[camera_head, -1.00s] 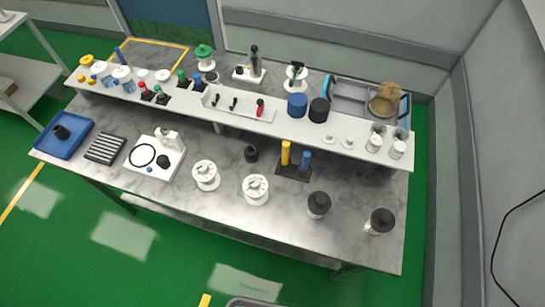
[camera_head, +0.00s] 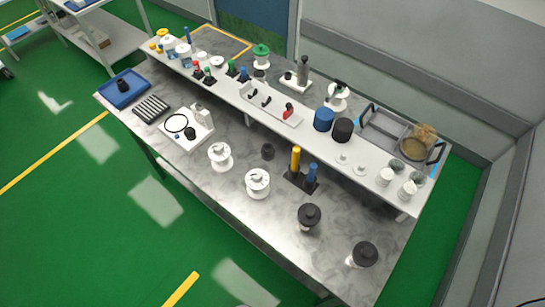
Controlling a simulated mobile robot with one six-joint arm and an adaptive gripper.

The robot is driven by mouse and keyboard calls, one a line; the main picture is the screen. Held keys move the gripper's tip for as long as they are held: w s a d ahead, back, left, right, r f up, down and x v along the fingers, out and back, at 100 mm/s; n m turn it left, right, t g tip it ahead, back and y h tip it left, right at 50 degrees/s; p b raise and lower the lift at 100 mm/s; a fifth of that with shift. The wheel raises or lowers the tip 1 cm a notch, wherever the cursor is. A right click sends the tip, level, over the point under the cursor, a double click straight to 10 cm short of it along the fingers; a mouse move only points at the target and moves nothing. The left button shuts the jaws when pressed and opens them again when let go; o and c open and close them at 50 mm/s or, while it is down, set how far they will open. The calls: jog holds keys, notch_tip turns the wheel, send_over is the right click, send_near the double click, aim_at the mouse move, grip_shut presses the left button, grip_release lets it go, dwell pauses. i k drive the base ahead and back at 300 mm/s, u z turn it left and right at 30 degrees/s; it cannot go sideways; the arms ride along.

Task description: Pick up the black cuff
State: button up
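Several black items could be the black cuff, and I cannot tell which one it is. A small black ring-like piece (camera_head: 268,151) stands on the marble bench top (camera_head: 225,190), right of a white spool. A short black cylinder (camera_head: 123,86) sits in the blue tray (camera_head: 136,97) at the bench's left end. A larger black cylinder (camera_head: 342,130) stands on the raised white shelf beside a blue cylinder (camera_head: 323,119). My gripper is not in view.
White spools (camera_head: 220,156), black-topped jars (camera_head: 309,217) and a dark stand with yellow and blue posts (camera_head: 297,178) crowd the bench. A grey bin (camera_head: 385,135) stands at the shelf's right end. Green floor (camera_head: 60,215) is open at front left.

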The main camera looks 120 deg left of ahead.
aim_at(268, 152)
jog(key=u, duration=0.05)
jog(key=i, duration=0.1)
jog(key=u, duration=2.85)
